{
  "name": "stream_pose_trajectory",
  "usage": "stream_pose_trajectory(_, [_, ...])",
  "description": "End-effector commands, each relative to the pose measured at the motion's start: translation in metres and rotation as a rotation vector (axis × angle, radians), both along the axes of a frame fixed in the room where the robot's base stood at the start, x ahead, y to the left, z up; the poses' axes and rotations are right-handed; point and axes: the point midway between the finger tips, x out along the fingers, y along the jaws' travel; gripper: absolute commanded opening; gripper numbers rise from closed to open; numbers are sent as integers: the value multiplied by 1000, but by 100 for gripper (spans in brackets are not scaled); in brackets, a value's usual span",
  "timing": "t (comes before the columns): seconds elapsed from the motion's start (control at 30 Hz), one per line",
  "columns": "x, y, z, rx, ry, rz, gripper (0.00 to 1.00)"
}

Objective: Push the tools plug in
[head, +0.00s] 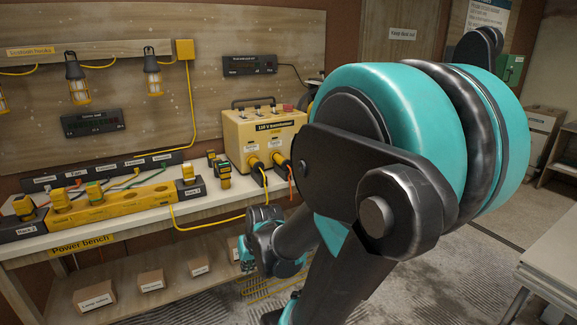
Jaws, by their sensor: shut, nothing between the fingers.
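I cannot tell which plug is the tools plug, as the small labels are unreadable. Yellow-and-black plugs stand in a yellow socket strip (126,207) on the power bench (190,211). Another yellow plug (222,174) stands upright on the bench, right of the strip's end. Two plugs, a left one (256,164) and a right one (281,159), sit at the front of the yellow 110 V transformer (236,131). My gripper (247,262) is low in front of the bench edge, below the transformer. It is shut and empty; its fingertips are hard to make out.
A dark labelled strip (105,169) with coloured cables runs behind the sockets. Yellow lamps (152,73) hang on the plywood wall. Cardboard boxes (150,281) stand on the lower shelf. A yellow cable (215,225) hangs over the bench front. My arm covers much of the right side.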

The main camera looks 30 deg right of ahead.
Motion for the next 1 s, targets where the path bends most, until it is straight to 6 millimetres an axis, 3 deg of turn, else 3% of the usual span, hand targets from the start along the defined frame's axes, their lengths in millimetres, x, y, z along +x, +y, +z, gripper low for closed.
stream_pose_trajectory(0.27, [105, -19, 29, 361, -145, -236, 0])
stream_pose_trajectory(0.47, [174, -69, 51, 608, -291, -411, 0])
stream_pose_trajectory(0.57, [203, -106, 62, 726, -376, -499, 0])
stream_pose_trajectory(0.7, [232, -170, 74, 886, -508, -621, 0])
stream_pose_trajectory(0.9, [246, -268, 84, 1085, -700, -772, 0])
stream_pose_trajectory(1.0, [244, -304, 86, 1155, -773, -821, 0])
